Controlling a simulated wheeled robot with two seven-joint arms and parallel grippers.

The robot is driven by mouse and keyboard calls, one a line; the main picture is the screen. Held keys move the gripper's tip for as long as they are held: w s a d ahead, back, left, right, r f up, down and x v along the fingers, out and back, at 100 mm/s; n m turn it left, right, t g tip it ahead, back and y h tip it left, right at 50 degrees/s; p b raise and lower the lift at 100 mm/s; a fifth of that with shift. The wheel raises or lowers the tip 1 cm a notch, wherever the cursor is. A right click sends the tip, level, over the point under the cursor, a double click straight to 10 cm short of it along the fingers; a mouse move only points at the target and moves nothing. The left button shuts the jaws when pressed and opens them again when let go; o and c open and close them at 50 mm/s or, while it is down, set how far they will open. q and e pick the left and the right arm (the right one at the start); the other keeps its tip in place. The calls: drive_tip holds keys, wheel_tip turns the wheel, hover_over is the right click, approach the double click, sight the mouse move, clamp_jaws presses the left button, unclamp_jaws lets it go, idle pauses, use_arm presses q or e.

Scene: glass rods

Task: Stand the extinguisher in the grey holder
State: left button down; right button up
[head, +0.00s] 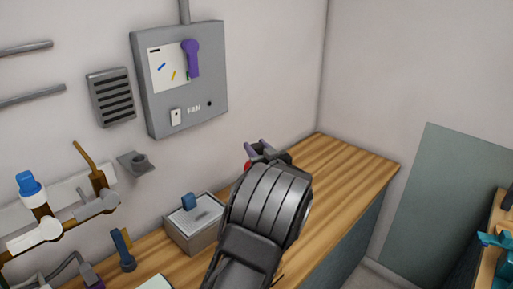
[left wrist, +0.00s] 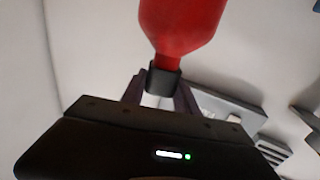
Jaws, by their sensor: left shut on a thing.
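The red extinguisher (left wrist: 182,25) fills the top middle of the left wrist view, with a black collar at its narrow end. My left gripper (left wrist: 160,92) is shut on that collar. In the head view the left gripper (head: 268,152) is above the far part of the wooden counter. Only a small red bit of the extinguisher (head: 249,165) shows there; my wrist hides the rest. The grey holder (head: 135,163) is a small bracket with a ring on the wall, left of the gripper and apart from it. My right gripper is not in view.
A grey FAN panel (head: 180,80) with a purple lever and a vent (head: 111,97) are on the wall above the holder. A grey box (head: 195,222) with a blue knob stands on the counter (head: 350,165). Pipes with valves (head: 50,215) are at left. The counter's far right is clear.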

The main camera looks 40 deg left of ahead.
use_arm(q)
drive_tip(key=shift+f+b, duration=0.4)
drive_tip(key=shift+f, duration=0.05)
drive_tip(key=c, duration=1.2)
unclamp_jaws()
drive_tip(key=shift+r, duration=0.1)
drive_tip(key=shift+f, duration=0.3)
drive_tip(key=shift+p+v, duration=0.35)
drive_tip(key=shift+v, duration=0.55)
drive_tip(key=p+v, duration=0.2)
drive_tip(key=v, duration=0.7)
drive_tip(key=shift+p, duration=0.35)
drive_tip(key=shift+d, duration=0.15)
